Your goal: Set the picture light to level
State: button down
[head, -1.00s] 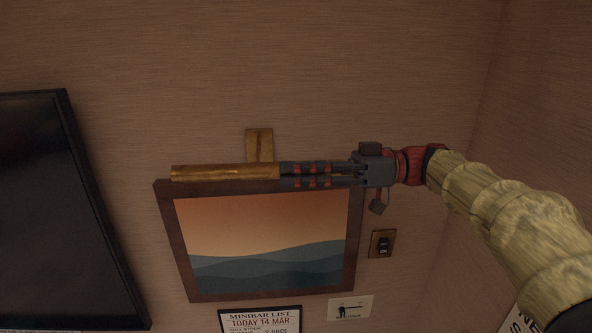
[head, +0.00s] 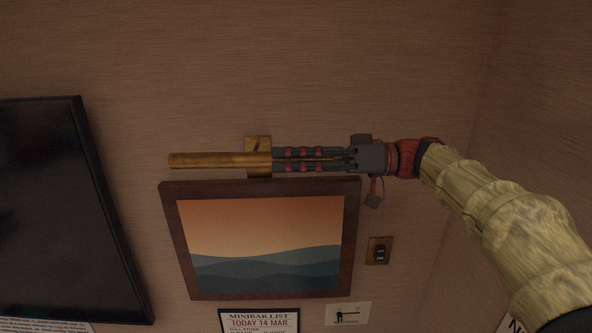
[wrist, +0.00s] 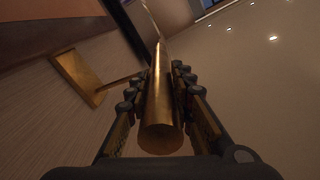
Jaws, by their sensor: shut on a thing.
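The picture light is a brass tube (head: 215,160) above the framed picture, with a square brass wall plate (head: 258,144) behind it. My gripper (head: 278,160) comes in from the right and is shut on the right part of the tube. In the head view the tube lies nearly horizontal, just above the frame's top edge. In the wrist view the tube (wrist: 162,105) runs between the two fingers, and a thin arm joins it to the wall plate (wrist: 78,78). The tube's right end is hidden by the fingers in the head view.
The framed picture (head: 170,235) hangs just below the tube. A dark screen (head: 40,210) is at the left. A switch plate (head: 379,251), a minibar list (head: 259,321) and a small sign (head: 348,313) are lower down. The wall above is bare.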

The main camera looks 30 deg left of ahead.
jog(key=shift+w+r+b, duration=0.1)
jog(key=shift+r+b, duration=0.25)
jog(key=shift+r, duration=0.35)
jog(key=c, duration=1.6)
grip_release()
jog(key=shift+w+a+f, duration=0.1)
jog(key=shift+a, duration=0.05)
jog(key=shift+o, duration=0.3)
jog(key=shift+s, duration=0.2)
jog(key=shift+w+d, duration=0.2)
jog(key=shift+w, duration=0.05)
jog(key=v, duration=1.1)
jog(key=shift+d, duration=0.4)
